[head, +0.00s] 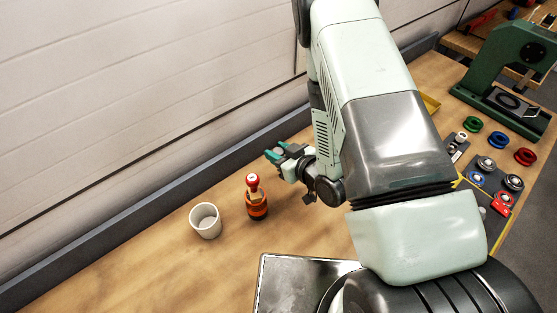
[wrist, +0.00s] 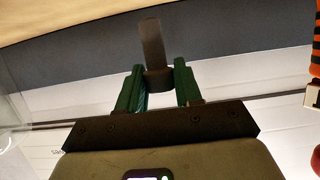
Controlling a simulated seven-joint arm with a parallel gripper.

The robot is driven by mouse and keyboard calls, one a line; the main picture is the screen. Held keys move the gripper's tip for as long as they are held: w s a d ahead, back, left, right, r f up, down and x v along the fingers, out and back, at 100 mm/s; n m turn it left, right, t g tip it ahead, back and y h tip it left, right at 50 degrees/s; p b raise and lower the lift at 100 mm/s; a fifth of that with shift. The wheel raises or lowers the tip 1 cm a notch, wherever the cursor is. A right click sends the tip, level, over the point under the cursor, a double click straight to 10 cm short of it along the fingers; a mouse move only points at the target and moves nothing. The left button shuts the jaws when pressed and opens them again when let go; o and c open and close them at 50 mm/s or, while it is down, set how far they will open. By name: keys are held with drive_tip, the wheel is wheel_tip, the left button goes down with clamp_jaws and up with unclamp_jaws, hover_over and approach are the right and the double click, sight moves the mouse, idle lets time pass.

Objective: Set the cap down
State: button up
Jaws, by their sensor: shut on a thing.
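My gripper (head: 276,153) is at the middle of the head view, above the wooden bench near its back edge. In the wrist view its two green fingers (wrist: 160,88) are shut on a dark grey piece that I take to be the cap (wrist: 152,44). The cap has a wider ring between the fingers and a narrower stem reaching beyond them. In the head view the cap is too small to make out clearly. I cannot tell how high it is above the bench.
An orange and dark striped bottle (head: 257,208) with a red top stands left of my gripper; part shows at the wrist view's right edge (wrist: 316,45). A white cup (head: 205,221) stands further left. Coloured rings (head: 473,124) and a green press (head: 513,65) are at right. Bench at left is clear.

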drive_tip(key=shift+f, duration=1.65)
drive_tip(key=shift+f, duration=0.1)
drive_tip(key=o, duration=1)
